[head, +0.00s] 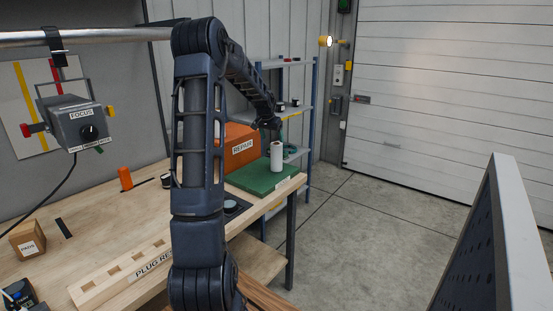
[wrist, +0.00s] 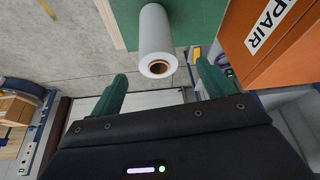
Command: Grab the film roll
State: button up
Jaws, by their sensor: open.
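The film roll (head: 276,157) is a white cylinder standing upright on a green mat (head: 254,181) near the right end of the workbench. In the wrist view the film roll (wrist: 156,40) shows its round end with a brown core, just beyond and between the fingertips. My gripper (wrist: 161,82) has two green fingers spread apart with nothing between them. In the head view my gripper (head: 270,122) is just above the roll's top, and its fingers are small and partly hard to make out there.
An orange box labelled REPAIR (head: 240,146) stands close beside the roll at the back of the mat; it also shows in the wrist view (wrist: 285,45). A shelf rack (head: 312,120) stands behind the bench. A wooden plug rack (head: 125,271) lies at the front. Open floor is to the right.

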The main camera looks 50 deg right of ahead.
aim_at(274, 144)
jog(key=x, duration=0.5)
jog(key=shift+f, duration=0.25)
jog(key=shift+s+x, duration=0.15)
jog(key=shift+x, duration=1.1)
jog(key=shift+s+x, duration=0.15)
jog(key=shift+x, duration=1.1)
jog(key=shift+d, duration=0.2)
jog(key=c, duration=1.3)
jog(key=shift+r, duration=0.15)
